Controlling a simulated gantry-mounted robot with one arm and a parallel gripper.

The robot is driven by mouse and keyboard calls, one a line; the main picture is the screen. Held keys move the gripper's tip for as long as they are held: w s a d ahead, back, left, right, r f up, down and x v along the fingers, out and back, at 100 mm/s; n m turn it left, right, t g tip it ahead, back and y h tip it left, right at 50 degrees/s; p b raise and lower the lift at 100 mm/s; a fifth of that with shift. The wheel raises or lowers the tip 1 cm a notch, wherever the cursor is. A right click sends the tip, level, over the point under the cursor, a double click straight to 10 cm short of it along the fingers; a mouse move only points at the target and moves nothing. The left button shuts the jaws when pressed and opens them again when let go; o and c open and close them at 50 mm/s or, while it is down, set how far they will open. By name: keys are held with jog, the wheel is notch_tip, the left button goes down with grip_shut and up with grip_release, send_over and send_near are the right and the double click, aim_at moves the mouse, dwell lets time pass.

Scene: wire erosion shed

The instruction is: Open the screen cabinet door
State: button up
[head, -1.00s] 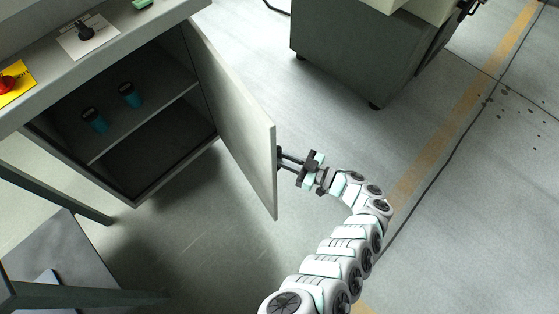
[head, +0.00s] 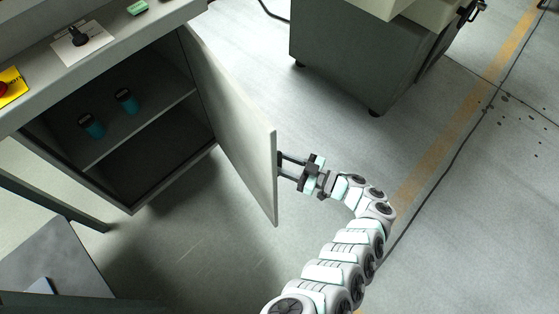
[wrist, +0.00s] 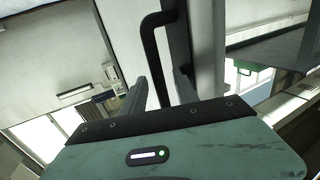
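The screen cabinet door (head: 238,130) stands wide open, swung out to the right of the cabinet (head: 150,190). The open cabinet shows a shelf (head: 135,128) inside. My gripper (head: 281,166) is at the outer face of the door, near its free edge. In the wrist view, the dark bar handle (wrist: 153,48) runs down between the two fingers of my gripper (wrist: 160,78). The fingers stand apart, with space visible around the bar. The lower end of the handle is hidden behind my gripper body.
Two dark blue-capped containers (head: 91,126) (head: 126,100) stand on the shelf. A grey machine cabinet (head: 345,60) stands at the back right. A small dark table (head: 60,265) is at the lower left.

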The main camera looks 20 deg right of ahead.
jog(key=b+v, duration=0.2)
jog(key=v, duration=0.9)
jog(key=shift+w, duration=0.1)
jog(key=shift+c, duration=0.3)
